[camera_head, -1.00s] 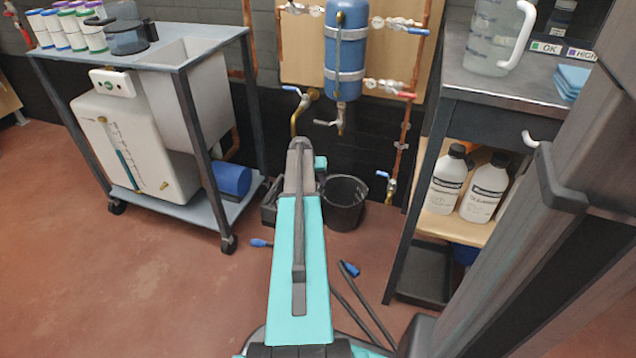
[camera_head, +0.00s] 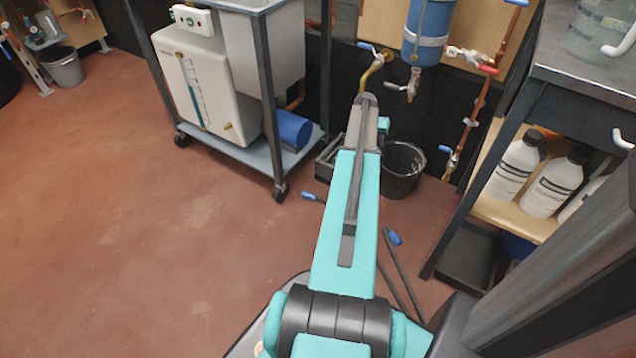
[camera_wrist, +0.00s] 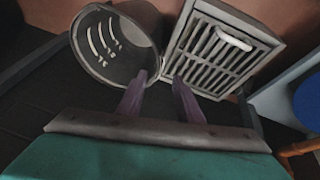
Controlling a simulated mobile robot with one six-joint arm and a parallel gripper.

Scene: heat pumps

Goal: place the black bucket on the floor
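The black bucket (camera_head: 402,172) stands upright by the dark wall, just right of my arm's far end in the head view. In the wrist view the bucket (camera_wrist: 103,48) fills the upper left, its mouth facing the camera, with pale slot-like marks inside. My gripper (camera_wrist: 159,76) has two purple fingers, clearly apart, with nothing seen clamped between them. The left fingertip overlaps the bucket's rim; I cannot tell whether it touches. The right fingertip is by a slatted grate (camera_wrist: 215,55). My arm hides the gripper in the head view.
A trolley (camera_head: 262,165) with a white tank stands left of my arm. A shelf unit (camera_head: 480,150) with white bottles stands at right. The left floor is clear. A grey bucket (camera_head: 64,68) stands far left.

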